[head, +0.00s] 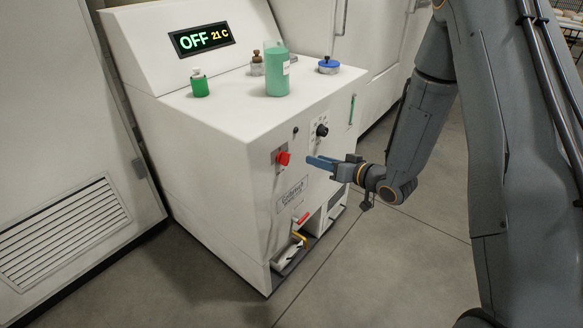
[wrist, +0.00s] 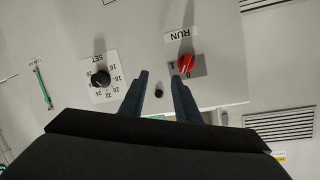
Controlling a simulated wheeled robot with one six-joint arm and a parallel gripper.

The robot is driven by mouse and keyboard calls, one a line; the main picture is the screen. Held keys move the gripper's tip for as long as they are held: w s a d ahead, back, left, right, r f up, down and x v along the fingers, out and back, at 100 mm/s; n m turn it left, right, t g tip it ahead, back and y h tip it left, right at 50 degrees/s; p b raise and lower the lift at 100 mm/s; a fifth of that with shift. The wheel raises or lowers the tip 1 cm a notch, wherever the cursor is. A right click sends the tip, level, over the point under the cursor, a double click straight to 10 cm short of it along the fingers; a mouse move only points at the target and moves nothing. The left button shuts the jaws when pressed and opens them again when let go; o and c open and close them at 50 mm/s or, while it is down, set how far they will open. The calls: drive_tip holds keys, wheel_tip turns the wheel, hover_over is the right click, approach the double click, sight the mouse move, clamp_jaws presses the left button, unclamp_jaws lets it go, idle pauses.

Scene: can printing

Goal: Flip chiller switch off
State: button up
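The chiller (head: 205,155) is a white cabinet whose display (head: 203,39) reads OFF and 21 C. Its red switch (head: 283,158) sits on the front panel. In the wrist view, which is upside down, the red switch (wrist: 186,63) is on a grey plate by the word RUN. My gripper (head: 318,162) has blue fingers and is just right of the switch in the head view, apparently clear of it. In the wrist view my gripper (wrist: 160,77) is open and empty, with the switch just beyond the tip of its right finger.
A black SET knob (head: 321,130) is on the same panel; it also shows in the wrist view (wrist: 101,78). Bottles, including a large green one (head: 277,72), stand on top. Red (head: 302,217) and yellow valve handles sit low. The floor (head: 395,255) in front is clear.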

sight(289, 159)
drive_tip(key=shift+w+a+f+y, duration=0.35)
drive_tip(key=shift+a+y, duration=0.35)
drive_tip(key=shift+a, duration=0.75)
drive_tip(key=shift+w+a+f+y, duration=0.2)
drive_tip(key=shift+w+a+y, duration=0.4)
drive_tip(key=shift+a, duration=0.85)
drive_tip(key=shift+w+a+f+y, duration=0.3)
drive_tip(key=shift+a+y, duration=0.5)
drive_tip(key=shift+a, duration=0.65)
clamp_jaws()
